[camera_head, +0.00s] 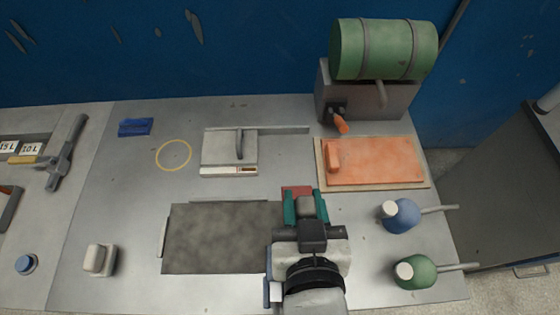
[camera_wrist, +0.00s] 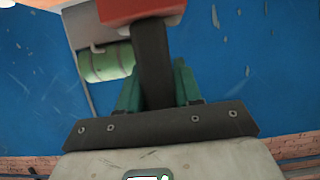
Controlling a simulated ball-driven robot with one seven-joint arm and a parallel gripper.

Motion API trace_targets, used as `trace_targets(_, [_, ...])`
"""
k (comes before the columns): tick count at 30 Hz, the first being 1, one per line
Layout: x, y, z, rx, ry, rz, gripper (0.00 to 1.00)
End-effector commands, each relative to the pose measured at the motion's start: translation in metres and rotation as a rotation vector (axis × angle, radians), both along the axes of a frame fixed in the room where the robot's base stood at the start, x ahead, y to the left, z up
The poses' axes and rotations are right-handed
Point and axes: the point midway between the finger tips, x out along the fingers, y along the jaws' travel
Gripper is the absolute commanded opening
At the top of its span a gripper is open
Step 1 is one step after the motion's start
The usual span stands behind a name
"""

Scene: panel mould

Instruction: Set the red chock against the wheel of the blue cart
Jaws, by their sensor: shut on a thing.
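My gripper (camera_head: 305,207) has teal fingers and is above the right end of the dark grey panel in the head view. In the wrist view my gripper (camera_wrist: 158,85) is closed around the dark grip of the red chock (camera_wrist: 140,9). The chock's red body is beyond the fingertips, cut off by the top edge. In the head view a small part of the red chock (camera_head: 294,190) shows just past the fingers; the rest is hidden. I cannot make out a blue cart or its wheel in either view.
A blue pot (camera_head: 400,216) and a green pot (camera_head: 416,271) stand at right. An orange slab (camera_head: 390,160) lies behind them, below a green drum (camera_head: 385,48). A grey plate with a handle (camera_head: 218,150) and a blue block (camera_head: 136,127) lie farther left. Bare table (camera_head: 125,200) is left of the panel.

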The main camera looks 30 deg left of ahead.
Motion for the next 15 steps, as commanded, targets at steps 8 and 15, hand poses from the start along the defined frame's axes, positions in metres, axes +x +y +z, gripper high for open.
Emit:
trace_targets(8, [0.043, 0.014, -0.016, -0.002, -0.003, -0.003, 0.00])
trace_targets(15, [0.091, 0.032, -0.043, -0.003, -0.002, -0.002, 0.00])
